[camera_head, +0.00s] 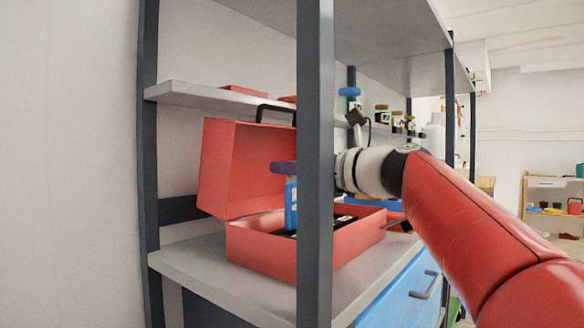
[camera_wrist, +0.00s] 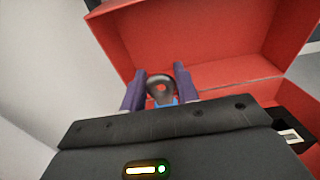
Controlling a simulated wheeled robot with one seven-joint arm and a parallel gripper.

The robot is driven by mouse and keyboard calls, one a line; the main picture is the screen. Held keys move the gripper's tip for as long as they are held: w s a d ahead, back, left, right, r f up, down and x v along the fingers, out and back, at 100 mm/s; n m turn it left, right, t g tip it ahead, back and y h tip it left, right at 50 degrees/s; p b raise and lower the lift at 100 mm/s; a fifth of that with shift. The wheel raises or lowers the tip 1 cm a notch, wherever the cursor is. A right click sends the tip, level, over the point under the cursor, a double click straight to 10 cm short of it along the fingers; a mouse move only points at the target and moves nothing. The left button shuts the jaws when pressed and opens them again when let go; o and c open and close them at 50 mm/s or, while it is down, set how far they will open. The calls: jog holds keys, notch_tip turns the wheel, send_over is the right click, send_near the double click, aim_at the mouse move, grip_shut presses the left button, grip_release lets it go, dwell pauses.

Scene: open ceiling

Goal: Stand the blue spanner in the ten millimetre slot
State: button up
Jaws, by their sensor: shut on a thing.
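The blue spanner (camera_head: 291,207) is upright over the left part of an open red toolbox (camera_head: 265,257), with pale marking on its blue part. In the wrist view its dark ring end (camera_wrist: 161,88) is between the two purple fingers. My gripper (camera_head: 284,168) is shut on it near the top; a shelf post hides most of the gripper in the head view. A black insert (camera_head: 345,221) with pale marks lies in the box and also shows in the wrist view (camera_wrist: 283,122). The spanner's lower end and the ten millimetre slot cannot be made out.
The toolbox lid (camera_head: 235,168) stands open behind the spanner. A dark shelf post (camera_head: 315,140) rises in front of the box. The box rests on a grey shelf (camera_head: 205,270), with a higher shelf (camera_head: 195,94) above. Shelf surface is free left of the box.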

jog(key=b, duration=0.4)
send_over(293, 229)
jog(key=w, duration=0.1)
jog(key=shift+a+f, duration=0.1)
jog(key=shift+f, duration=2.45)
jog(key=o, duration=1.1)
jog(key=v, duration=0.8)
